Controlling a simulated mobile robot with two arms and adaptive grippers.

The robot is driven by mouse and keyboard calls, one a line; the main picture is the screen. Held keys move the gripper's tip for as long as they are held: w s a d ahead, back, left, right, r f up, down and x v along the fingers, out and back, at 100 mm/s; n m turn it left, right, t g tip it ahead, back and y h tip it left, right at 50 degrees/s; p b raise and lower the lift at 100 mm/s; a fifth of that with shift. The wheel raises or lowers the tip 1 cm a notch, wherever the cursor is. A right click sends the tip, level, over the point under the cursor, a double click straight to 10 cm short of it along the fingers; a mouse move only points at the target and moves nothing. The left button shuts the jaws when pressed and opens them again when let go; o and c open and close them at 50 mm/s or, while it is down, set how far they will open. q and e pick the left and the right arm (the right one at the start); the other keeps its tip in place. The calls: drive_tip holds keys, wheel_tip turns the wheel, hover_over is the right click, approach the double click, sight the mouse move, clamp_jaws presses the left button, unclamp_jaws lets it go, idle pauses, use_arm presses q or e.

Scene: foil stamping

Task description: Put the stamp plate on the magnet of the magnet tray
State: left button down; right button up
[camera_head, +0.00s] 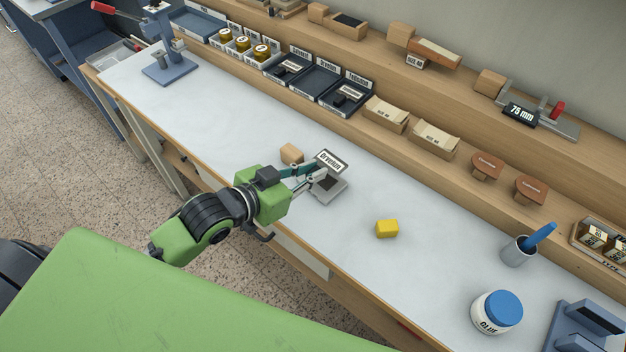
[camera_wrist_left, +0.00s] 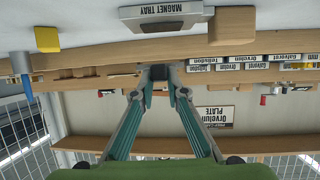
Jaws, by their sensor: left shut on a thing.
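My left gripper (camera_head: 314,172) is shut on the stamp plate (camera_head: 331,160), a small dark-edged plate with a white "Orvelum" face. The plate is tilted and appears above the far side of the grey magnet tray (camera_head: 338,193). The dark magnet (camera_head: 327,184) shows on the tray, partly behind the gripper fingers. In the left wrist view, which is upside down, the gripper fingertips (camera_wrist_left: 161,76) close on a dark piece, and the labelled magnet tray (camera_wrist_left: 165,14) shows apart from them at the top. My right gripper is not in view.
A wooden block (camera_head: 291,153) stands beside the tray, close to the gripper. A yellow block (camera_head: 387,229) lies to the right. A glue jar (camera_head: 497,312) and a cup (camera_head: 517,251) stand farther right. Dark labelled trays (camera_head: 315,83) line the back. The bench between is clear.

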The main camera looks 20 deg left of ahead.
sight(313, 188)
use_arm(q)
drive_tip(key=shift+w+f, duration=0.75)
drive_tip(key=shift+f, duration=1.65)
drive_tip(key=c, duration=2)
unclamp_jaws()
drive_tip(key=shift+f, duration=0.15)
drive_tip(key=v, duration=1)
drive_tip(key=shift+s+a, duration=0.1)
drive_tip(key=shift+a, duration=0.05)
drive_tip(key=shift+v, duration=0.95)
